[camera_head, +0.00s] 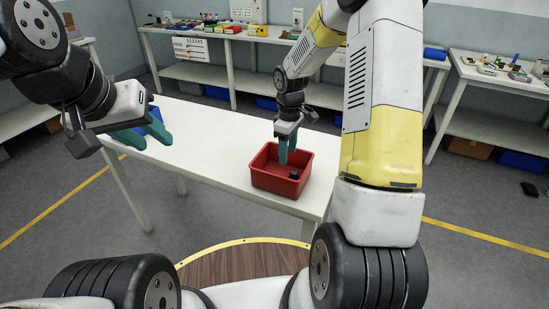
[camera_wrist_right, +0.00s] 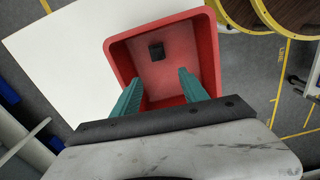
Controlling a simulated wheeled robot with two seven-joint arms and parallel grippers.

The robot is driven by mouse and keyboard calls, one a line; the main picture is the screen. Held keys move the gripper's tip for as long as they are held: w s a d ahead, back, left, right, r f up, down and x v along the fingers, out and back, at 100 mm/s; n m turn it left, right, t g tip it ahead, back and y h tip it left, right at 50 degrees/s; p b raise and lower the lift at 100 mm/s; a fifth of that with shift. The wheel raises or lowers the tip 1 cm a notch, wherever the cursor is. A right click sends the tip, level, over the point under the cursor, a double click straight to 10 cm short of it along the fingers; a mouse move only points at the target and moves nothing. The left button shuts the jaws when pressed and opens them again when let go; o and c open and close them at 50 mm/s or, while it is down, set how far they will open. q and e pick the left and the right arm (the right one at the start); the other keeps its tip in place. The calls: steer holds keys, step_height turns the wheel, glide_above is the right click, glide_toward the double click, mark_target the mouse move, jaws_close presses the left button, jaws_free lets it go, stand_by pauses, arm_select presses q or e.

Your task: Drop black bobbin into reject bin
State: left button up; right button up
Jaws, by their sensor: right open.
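The black bobbin (camera_head: 293,174) lies on the floor of the red reject bin (camera_head: 276,184). In the right wrist view the bobbin (camera_wrist_right: 157,50) sits near the bin's far wall, apart from my fingers, and the bin (camera_wrist_right: 207,45) surrounds it. My right gripper (camera_head: 287,157) points down over the bin. Its teal fingers are spread with nothing between them, and it also shows in the right wrist view (camera_wrist_right: 158,78). My left gripper (camera_head: 152,137) is at the left, above the table's left part, with its teal fingers apart and empty.
The bin stands on the right part of a white table (camera_head: 215,145). A blue container (camera_head: 151,114) is partly hidden behind my left gripper. The table between them is clear. Shelves with small items (camera_head: 205,28) stand at the back.

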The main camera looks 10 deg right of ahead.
step_height(320, 180, up, 8)
steer(key=shift+f, duration=0.2)
stand_by(0.3)
steer(key=s+r+m+t, duration=0.3)
steer(key=s+r+m, duration=0.1)
steer(key=s+r, duration=0.75)
steer(key=s+a+r+m+t+y, duration=0.1)
steer(key=s+r+m, duration=0.2)
steer(key=s, duration=0.3)
steer(key=s+a+r+m+t+y, duration=0.1)
steer(key=s+r+m+t, duration=0.1)
steer(key=s, duration=0.4)
steer(key=shift+s+a+r+m, duration=0.15)
steer(key=shift+s+r+m, duration=0.25)
steer(key=shift+r, duration=0.15)
